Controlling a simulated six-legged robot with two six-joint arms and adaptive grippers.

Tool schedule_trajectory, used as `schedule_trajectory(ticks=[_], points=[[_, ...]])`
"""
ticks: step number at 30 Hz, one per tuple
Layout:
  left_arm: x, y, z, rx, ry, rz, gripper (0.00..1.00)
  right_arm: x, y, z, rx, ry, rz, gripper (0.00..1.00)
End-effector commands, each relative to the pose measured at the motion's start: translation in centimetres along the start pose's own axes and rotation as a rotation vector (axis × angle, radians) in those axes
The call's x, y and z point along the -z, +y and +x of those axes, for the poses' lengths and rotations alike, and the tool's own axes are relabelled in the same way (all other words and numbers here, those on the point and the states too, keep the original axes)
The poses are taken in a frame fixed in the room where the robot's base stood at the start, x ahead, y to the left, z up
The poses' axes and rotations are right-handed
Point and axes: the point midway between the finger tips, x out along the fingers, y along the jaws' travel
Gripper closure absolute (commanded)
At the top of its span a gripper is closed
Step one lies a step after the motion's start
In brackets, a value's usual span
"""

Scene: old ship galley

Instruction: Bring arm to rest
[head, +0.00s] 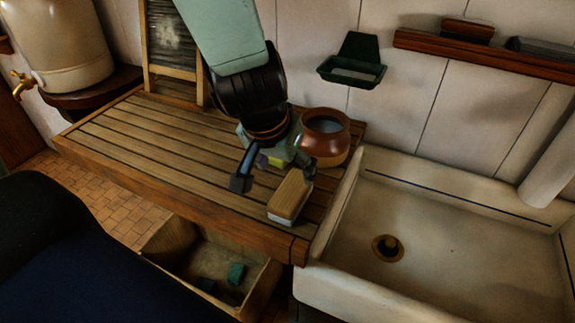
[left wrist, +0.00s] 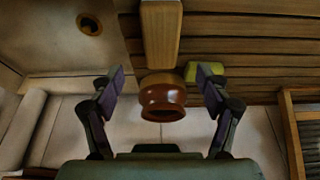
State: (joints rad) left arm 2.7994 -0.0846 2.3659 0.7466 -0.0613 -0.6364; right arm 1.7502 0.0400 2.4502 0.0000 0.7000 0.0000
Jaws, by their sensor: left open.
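My left gripper (head: 274,178) is above the slatted wooden draining board (head: 150,138), pointing down, with its fingers spread and nothing between them. It also shows in the left wrist view (left wrist: 161,88), with one dark finger on each side. A wooden brush with pale bristles (head: 290,196) lies on the board just beyond the fingertips, apart from them as far as I can see. It shows in the left wrist view (left wrist: 160,35) too. My right gripper is in neither view.
A brown pot (head: 335,146) and a yellow-green sponge (head: 277,161), partly hidden by the gripper, are close by. A white sink (head: 450,255) is at the right. An open drawer (head: 258,285) holding green pieces is below. A green soap holder (head: 355,65) hangs on the wall.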

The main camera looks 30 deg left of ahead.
Motion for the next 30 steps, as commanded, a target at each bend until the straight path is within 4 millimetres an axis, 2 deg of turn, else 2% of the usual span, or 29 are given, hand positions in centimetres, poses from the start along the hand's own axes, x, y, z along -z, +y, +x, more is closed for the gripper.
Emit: schedule_trajectory(ticks=[5,17,20,30], points=[[0.0,0.0,-0.9,0.0,-0.001,0.0,0.24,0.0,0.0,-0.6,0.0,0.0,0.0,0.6],[-0.1,0.0,-0.7,0.0,-0.001,-0.001,0.24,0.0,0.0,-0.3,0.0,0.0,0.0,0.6],[-0.1,0.0,0.1,0.0,-0.001,-0.001,0.24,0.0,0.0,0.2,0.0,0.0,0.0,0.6],[-0.3,0.0,4.9,0.0,-0.002,-0.001,0.24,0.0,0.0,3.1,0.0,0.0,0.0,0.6]])
